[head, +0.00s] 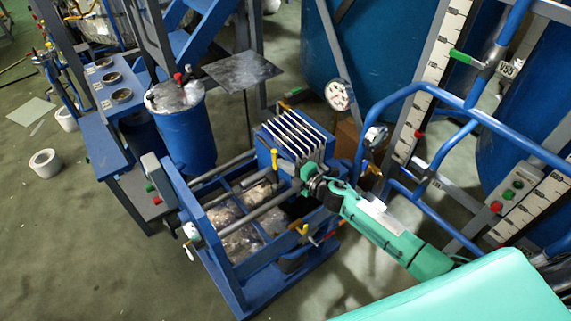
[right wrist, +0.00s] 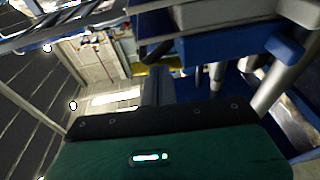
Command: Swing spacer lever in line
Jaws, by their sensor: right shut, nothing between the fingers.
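My right gripper (head: 294,171) reaches in from the right on a green arm, at the near side of a stack of upright plates (head: 295,135) on a blue frame (head: 228,262). It is shut and empty. In the right wrist view, its dark fingers (right wrist: 157,88) point up toward a yellow part (right wrist: 156,69). A yellow-handled lever (head: 275,158) stands upright just left of the gripper; I cannot tell whether they touch. Another yellow handle (head: 303,229) is on the frame's near side. I cannot tell which is the spacer lever. My left gripper is out of view.
Steel rails (head: 262,216) run along the frame beside the gripper. A blue drum (head: 187,136) stands behind it. Blue tube railings (head: 400,94) and a gauge (head: 339,95) are close on the right.

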